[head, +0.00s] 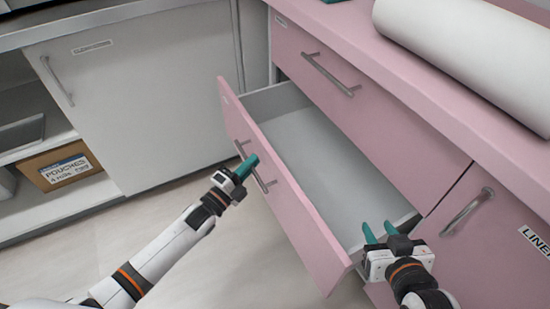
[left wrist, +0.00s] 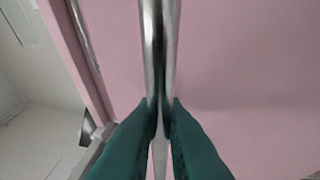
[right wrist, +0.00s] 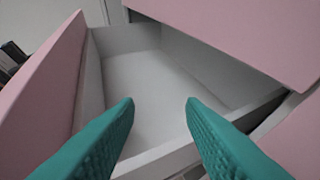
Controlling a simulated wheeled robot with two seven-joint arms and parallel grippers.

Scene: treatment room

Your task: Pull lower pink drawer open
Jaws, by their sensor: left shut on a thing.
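The lower pink drawer (head: 283,189) stands well open in the head view, and its grey inside (head: 318,160) looks empty. Its metal bar handle (head: 264,183) is on the pink front. My left gripper (head: 248,164) is at that handle, its green fingers shut on the bar. In the left wrist view the handle (left wrist: 158,50) runs between the fingertips (left wrist: 163,104). My right gripper (head: 376,232) is open and empty near the drawer's near side. In the right wrist view the open drawer (right wrist: 140,85) lies beyond its spread fingers (right wrist: 160,103).
A closed upper pink drawer (head: 360,95) and a pink door with a handle (head: 467,212) are at the right. A white roll (head: 470,50) lies on the pink top. The floor (head: 190,250) before the drawer is clear.

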